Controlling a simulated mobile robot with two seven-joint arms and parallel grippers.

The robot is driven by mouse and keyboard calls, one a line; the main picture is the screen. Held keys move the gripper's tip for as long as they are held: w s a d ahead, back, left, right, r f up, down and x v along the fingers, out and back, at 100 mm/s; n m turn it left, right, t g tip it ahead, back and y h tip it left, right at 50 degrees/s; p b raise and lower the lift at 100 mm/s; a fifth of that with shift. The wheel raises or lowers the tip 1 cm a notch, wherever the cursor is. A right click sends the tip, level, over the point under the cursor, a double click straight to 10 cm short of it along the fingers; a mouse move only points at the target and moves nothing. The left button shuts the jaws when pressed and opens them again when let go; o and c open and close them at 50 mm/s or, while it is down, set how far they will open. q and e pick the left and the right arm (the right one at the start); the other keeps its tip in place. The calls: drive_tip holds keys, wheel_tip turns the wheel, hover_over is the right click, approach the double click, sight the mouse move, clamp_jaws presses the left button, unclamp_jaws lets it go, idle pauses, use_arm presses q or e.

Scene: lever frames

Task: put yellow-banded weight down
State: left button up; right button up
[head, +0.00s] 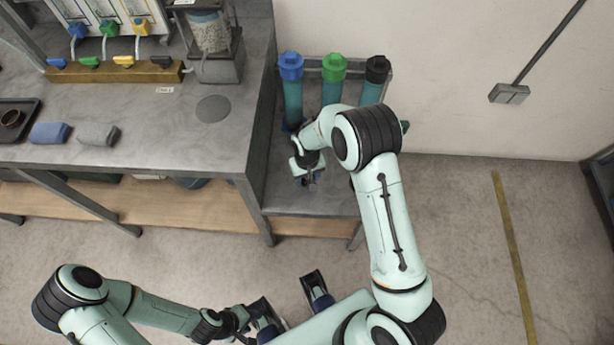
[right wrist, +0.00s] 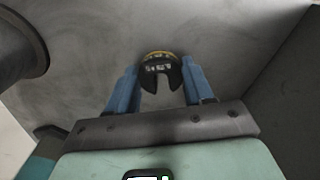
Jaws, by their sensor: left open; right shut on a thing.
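The yellow-banded weight (right wrist: 160,68) is a dark slotted disc with a yellow band at its far rim, seen in the right wrist view. It sits between the blue fingers of my right gripper (right wrist: 161,82), which is shut on it. A grey surface lies beyond it; I cannot tell whether the weight touches it. In the head view my right gripper (head: 311,180) is above the low grey stand (head: 295,203), and the weight is too small to make out there. My left gripper (head: 290,302) is open and empty near the bottom, away from the stand.
Blue-, green- and black-capped cylinders (head: 334,68) stand at the back of the stand. To the left is a higher workbench (head: 190,150) with a grey disc (head: 213,108), blue and grey cloths (head: 50,132) and a tray (head: 32,108). The floor to the right is clear.

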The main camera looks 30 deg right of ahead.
drive_tip(key=shift+f, duration=0.1)
drive_tip(key=shift+f, duration=0.1)
drive_tip(key=o, duration=1.2)
drive_tip(key=shift+o, duration=0.2)
